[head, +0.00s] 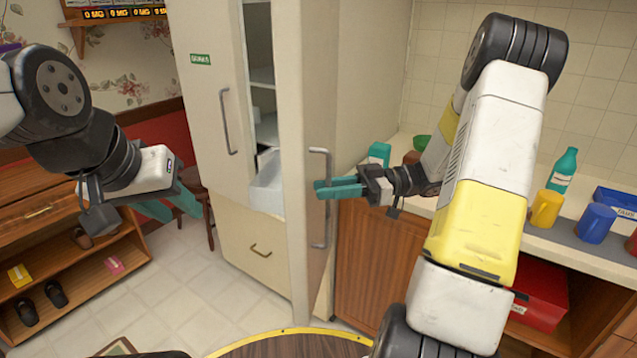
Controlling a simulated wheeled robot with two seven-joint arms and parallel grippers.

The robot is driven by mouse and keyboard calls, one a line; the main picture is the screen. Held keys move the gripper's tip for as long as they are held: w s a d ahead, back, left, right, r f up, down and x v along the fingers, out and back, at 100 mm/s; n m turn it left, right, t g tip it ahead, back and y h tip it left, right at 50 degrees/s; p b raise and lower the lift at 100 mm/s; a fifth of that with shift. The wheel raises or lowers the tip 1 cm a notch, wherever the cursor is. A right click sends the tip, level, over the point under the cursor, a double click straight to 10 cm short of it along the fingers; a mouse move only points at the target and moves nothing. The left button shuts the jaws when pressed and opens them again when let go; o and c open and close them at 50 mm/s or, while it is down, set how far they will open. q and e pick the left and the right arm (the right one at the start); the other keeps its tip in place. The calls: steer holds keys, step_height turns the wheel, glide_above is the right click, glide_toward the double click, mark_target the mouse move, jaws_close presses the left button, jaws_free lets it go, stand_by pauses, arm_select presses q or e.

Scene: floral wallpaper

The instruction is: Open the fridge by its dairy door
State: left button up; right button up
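The tall cream fridge (231,183) stands in the middle of the head view. Its left door bears a small green label (200,59), too small to read surely, and a vertical handle (226,122); this door looks closed. The right door (303,110) stands ajar, turned outward, with a dark gap and white shelves showing beside it. I see no label on it. My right gripper (322,188) has its teal fingers close together across the right door's handle (327,225), and appears shut on it. My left gripper (170,206) is open and empty, left of the fridge.
A counter (575,257) with a teal bottle (563,171), yellow mug (546,208) and blue mug (595,222) runs along the right. A wooden shoe rack (95,282) and stool (197,190) stand left. A round table edge (290,345) is at the bottom. Tiled floor lies before the fridge.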

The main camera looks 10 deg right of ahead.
steer(key=d, duration=0.7)
steer(key=shift+w+d, duration=0.15)
steer(key=shift+d, duration=0.25)
